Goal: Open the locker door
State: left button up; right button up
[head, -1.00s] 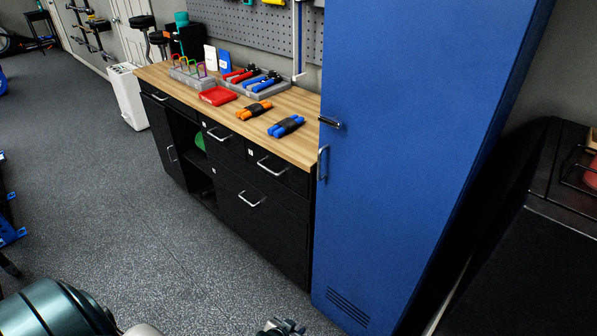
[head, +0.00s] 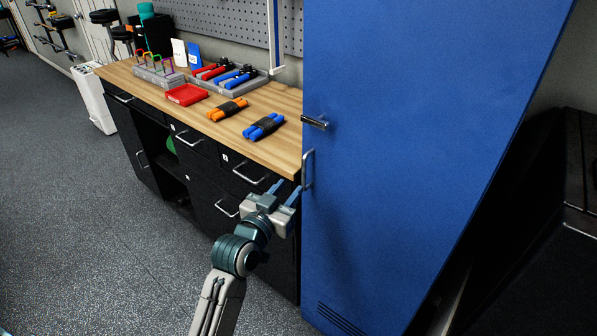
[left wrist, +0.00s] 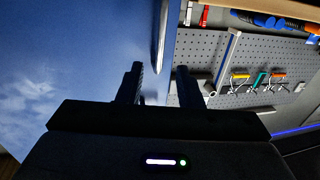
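The tall blue locker door (head: 400,150) fills the right middle of the head view and looks shut. Its vertical silver handle (head: 307,170) is on the door's left edge, below a short horizontal metal latch (head: 315,122). My left gripper (head: 286,190) is open, just left of and slightly below the handle, with its fingers pointing toward it. In the left wrist view, the handle (left wrist: 160,38) stands ahead between the two spread fingers (left wrist: 162,85), and the blue door (left wrist: 75,55) is on the left. Contact with the handle cannot be made out. My right gripper is out of view.
A black cabinet (head: 265,215) with a wooden top (head: 215,128) stands left of the locker, close behind my left gripper. Orange and blue handled items and a red tray (head: 187,95) lie on it. A pegboard (head: 225,25) is behind. Grey floor at left is clear.

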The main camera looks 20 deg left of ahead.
aim_at(303, 172)
pick_arm(q)
jog(key=w, duration=0.4)
jog(key=w+d+p, duration=0.1)
jog(key=w, duration=0.2)
jog(key=shift+w+f, duration=0.1)
grip_shut()
